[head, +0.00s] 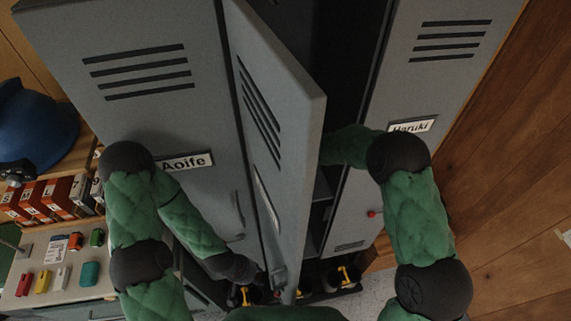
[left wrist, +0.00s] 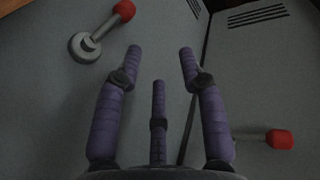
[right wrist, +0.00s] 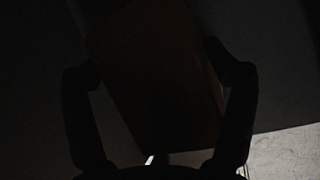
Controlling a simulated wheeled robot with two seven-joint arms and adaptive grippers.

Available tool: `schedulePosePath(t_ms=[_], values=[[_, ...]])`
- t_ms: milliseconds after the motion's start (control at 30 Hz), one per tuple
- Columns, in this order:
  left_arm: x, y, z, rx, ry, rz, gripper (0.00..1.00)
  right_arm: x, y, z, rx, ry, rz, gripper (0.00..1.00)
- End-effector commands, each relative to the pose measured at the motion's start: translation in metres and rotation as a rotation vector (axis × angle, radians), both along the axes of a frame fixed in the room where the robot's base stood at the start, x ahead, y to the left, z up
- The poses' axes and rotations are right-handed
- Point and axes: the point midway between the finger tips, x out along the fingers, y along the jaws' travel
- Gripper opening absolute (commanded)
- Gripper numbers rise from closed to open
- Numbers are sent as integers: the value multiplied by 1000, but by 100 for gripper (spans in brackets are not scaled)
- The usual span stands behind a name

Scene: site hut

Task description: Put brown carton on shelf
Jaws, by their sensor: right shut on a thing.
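The brown carton (right wrist: 155,85) shows very dimly in the right wrist view, between the fingers of my right gripper (right wrist: 146,62), which is shut on it. In the head view the carton and the right gripper are hidden behind the open middle locker door (head: 268,130); my right forearm reaches into the dark locker. A small part of a shelf (head: 322,188) seems to show inside. My left gripper (left wrist: 160,58) has its fingers spread and empty in front of grey locker doors. In the head view my left wrist is by the lower part of the open door.
Locker doors marked Aoife (head: 188,162) and Haruki (head: 411,126) stand closed on either side. Boots (head: 345,276) stand low under the lockers. A bench (head: 45,262) with small coloured items, boxes (head: 48,198) and a blue helmet (head: 35,125) are at left. A wooden wall (head: 510,200) is right.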

Motion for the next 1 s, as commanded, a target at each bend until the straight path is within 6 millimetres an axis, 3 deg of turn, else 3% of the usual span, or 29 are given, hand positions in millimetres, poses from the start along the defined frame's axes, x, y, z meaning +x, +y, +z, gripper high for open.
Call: schedulePosePath(t_ms=[133, 167, 200, 667, 867, 1000], values=[[0, 0, -4, 0, 0, 0, 40, 0, 0, -4, 0, 0, 0, 48], [0, 0, -4, 0, 0, 0, 40, 0, 0, -5, 0, 1, 0, 88], [0, 0, -3, 0, 0, 0, 40, 0, 0, -4, 0, 1, 0, 99], [0, 0, 0, 0, 0, 0, 40, 0, 0, 0, 0, 1, 0, 100], [0, 0, 2, 0, 0, 0, 40, -12, -5, 24, 0, -2, 0, 100], [0, 0, 6, 0, 0, 0, 40, -27, -9, 49, 0, -3, 1, 100]])
